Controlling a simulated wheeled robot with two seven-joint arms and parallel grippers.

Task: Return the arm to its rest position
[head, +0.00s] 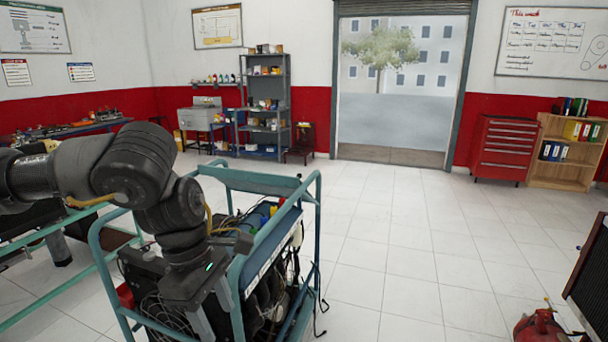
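My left arm (122,160), dark grey and black, comes in from the left, bends at a thick rounded joint and drops down over a teal-framed cart (309,215). My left gripper (212,310) points down at the cart's near left part, below a wrist with a small green light. Its fingertips blend into the dark parts behind them, so I cannot tell if it is open or shut, or if it touches anything. My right arm and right gripper are out of view.
The cart carries an engine trainer with hoses and loose black cables (318,310). A teal frame (50,288) stands at left. A red object (538,328) sits on the floor at lower right, near a dark radiator-like panel (592,262). The tiled floor (430,250) between is clear.

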